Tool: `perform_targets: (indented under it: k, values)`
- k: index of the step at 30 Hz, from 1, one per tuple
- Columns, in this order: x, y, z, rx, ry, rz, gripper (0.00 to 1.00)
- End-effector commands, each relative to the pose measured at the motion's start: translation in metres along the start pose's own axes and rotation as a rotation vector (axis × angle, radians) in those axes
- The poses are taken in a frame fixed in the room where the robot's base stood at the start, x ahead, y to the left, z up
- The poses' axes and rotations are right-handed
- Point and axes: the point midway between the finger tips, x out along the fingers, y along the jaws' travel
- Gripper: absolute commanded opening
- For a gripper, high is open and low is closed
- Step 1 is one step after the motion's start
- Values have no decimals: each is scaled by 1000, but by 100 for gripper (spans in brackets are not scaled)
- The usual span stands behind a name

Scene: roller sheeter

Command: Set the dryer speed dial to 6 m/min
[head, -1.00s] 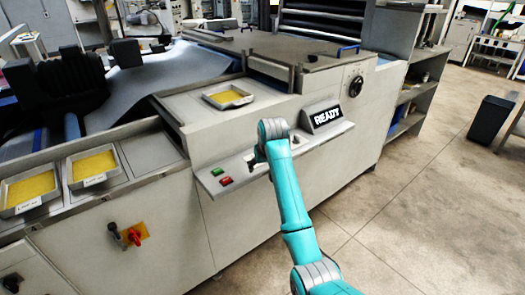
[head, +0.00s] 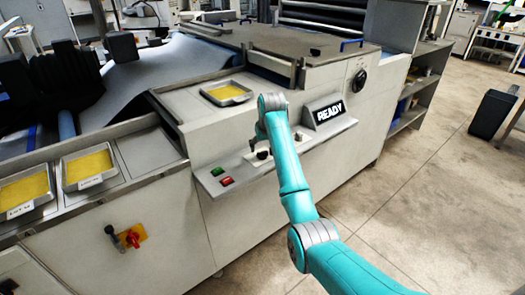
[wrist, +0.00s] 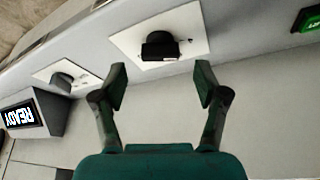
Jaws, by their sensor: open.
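A black knob on a white plate (wrist: 160,47) is ahead of my gripper in the wrist view. My gripper (wrist: 162,82) is open and empty. The first knob appears between and beyond its fingertips, with no visible contact.
A green button (wrist: 308,18) is at the right edge of the wrist view. A red button (head: 217,171) is on the ledge. A yellow-filled tray (head: 227,92) is above the ledge. Open floor lies at right.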

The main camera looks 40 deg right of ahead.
Motion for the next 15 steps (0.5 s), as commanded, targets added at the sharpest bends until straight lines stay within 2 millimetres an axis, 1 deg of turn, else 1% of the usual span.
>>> perform_targets:
  k: [1, 3, 6, 10, 15]
  values:
    - [8, 0, 1, 0, -1, 0, 73]
    - [17, 0, 0, 0, -2, 0, 73]
    - [25, 0, 0, 0, -1, 0, 73]
    - [31, 0, 0, 0, 1, 0, 73]
    - [32, 0, 0, 0, 1, 0, 73]
